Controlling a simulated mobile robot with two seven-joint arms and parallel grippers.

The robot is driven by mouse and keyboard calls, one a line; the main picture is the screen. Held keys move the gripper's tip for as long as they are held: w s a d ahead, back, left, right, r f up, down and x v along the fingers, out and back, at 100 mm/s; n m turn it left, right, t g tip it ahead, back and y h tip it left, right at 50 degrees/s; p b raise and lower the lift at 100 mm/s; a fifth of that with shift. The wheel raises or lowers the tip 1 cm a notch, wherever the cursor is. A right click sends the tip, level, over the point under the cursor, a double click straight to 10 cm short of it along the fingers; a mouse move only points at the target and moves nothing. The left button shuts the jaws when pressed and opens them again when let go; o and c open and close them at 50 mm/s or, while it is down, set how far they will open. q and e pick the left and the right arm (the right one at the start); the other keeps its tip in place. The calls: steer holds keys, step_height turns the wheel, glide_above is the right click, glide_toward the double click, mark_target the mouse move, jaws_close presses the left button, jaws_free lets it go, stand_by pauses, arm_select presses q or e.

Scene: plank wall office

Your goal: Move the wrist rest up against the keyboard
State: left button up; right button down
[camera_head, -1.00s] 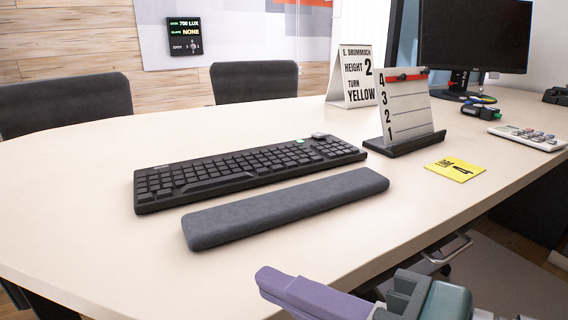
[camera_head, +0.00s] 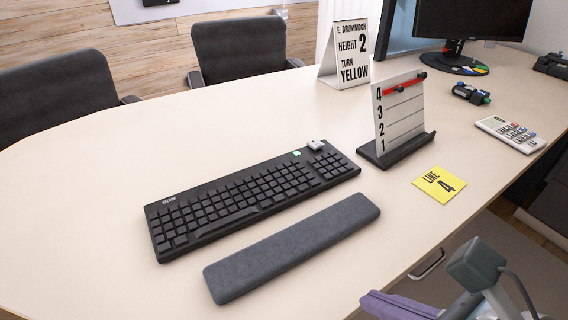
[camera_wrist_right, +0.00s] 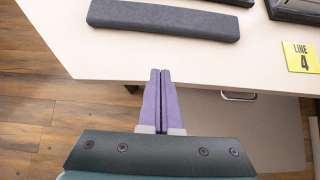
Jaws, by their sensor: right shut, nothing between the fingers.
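The grey padded wrist rest (camera_head: 292,252) lies on the desk in front of the black keyboard (camera_head: 250,200), roughly parallel to it. A strip of bare desk shows between the two, so they are apart. My right gripper (camera_head: 372,302) is low at the desk's front edge, on the near side of the wrist rest and not touching it. In the right wrist view its purple fingers (camera_wrist_right: 161,75) are together and empty, pointing toward the wrist rest (camera_wrist_right: 163,20). My left gripper is out of view.
A numbered slider board (camera_head: 400,115) in a dark stand is right of the keyboard. A yellow "LINE 4" card (camera_head: 438,184), calculator (camera_head: 510,133), instruction sign (camera_head: 345,55) and monitor (camera_head: 475,18) are farther right and back. The left desk area is clear.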

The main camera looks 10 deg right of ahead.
mark_target(296, 239)
steer(key=b+x, duration=0.4)
steer(key=x, duration=0.6)
steer(key=shift+s+f, duration=0.1)
steer(key=shift+f, duration=0.05)
steer(key=w, duration=0.2)
steer(key=w+a, duration=0.1)
steer(key=shift+r, duration=0.25)
steer(key=shift+w+a, duration=0.2)
steer(key=shift+w, duration=0.1)
steer(key=shift+w, duration=0.1)
steer(key=w, duration=0.1)
steer(key=w+a, duration=0.1)
steer(key=w, duration=0.2)
steer(key=shift+w+a, duration=0.3)
steer(key=shift+a, duration=0.05)
steer(key=shift+w, duration=0.15)
